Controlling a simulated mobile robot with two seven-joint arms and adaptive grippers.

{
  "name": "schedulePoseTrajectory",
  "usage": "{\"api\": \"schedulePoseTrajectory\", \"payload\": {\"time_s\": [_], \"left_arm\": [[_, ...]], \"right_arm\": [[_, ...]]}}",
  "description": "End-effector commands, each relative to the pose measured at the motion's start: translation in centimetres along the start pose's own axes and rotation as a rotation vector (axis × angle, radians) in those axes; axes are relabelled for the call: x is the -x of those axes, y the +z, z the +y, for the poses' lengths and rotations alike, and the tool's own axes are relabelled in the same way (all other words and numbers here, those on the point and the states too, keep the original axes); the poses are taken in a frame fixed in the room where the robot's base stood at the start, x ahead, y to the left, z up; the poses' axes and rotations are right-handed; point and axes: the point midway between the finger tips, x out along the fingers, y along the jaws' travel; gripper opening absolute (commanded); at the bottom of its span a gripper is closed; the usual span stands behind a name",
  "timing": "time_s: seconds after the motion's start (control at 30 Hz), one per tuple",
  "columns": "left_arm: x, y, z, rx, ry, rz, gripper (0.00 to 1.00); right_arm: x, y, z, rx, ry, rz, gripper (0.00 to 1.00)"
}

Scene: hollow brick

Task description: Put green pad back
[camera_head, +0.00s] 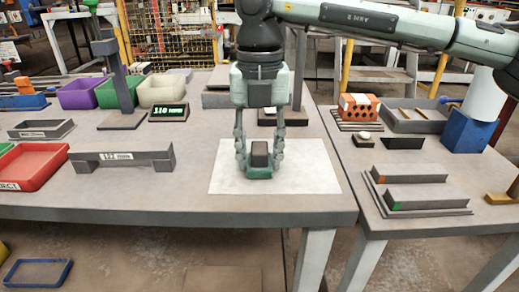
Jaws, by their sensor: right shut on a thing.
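My right gripper (260,158) points straight down over a white sheet (312,170) on the main table. Its two fingers are closed on a small dark block with a green lower part, which looks like the green pad (259,172). The pad is low over the sheet or resting on it; I cannot tell which. On the right table is a grey rack (418,203) with two dark bars. The back bar has an orange mark (381,181) at its left end, the front bar a green mark (396,205). My left gripper is not in view.
A red bin (38,166) and a grey bridge-shaped stand (122,158) are left of the sheet. An orange hollow brick (359,107), a grey tray (420,118) and a blue block (468,131) stand on the right table. A narrow gap separates the tables.

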Motion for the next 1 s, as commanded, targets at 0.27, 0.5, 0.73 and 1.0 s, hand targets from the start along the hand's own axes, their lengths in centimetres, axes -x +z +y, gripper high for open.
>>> {"api": "schedulePoseTrajectory", "payload": {"time_s": [0.27,0.5,0.73,1.0], "left_arm": [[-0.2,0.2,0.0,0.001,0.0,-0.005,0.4],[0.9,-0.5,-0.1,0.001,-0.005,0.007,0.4],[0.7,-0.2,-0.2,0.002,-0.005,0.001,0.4],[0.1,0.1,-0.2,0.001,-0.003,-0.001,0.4]], "right_arm": [[-0.1,0.0,0.0,-0.001,0.001,-0.001,0.11],[-0.2,0.0,0.0,-0.001,0.001,-0.001,0.49],[-0.2,0.0,0.0,-0.001,0.001,-0.001,0.59],[0.5,0.1,0.1,-0.001,0.002,-0.002,0.59]]}}
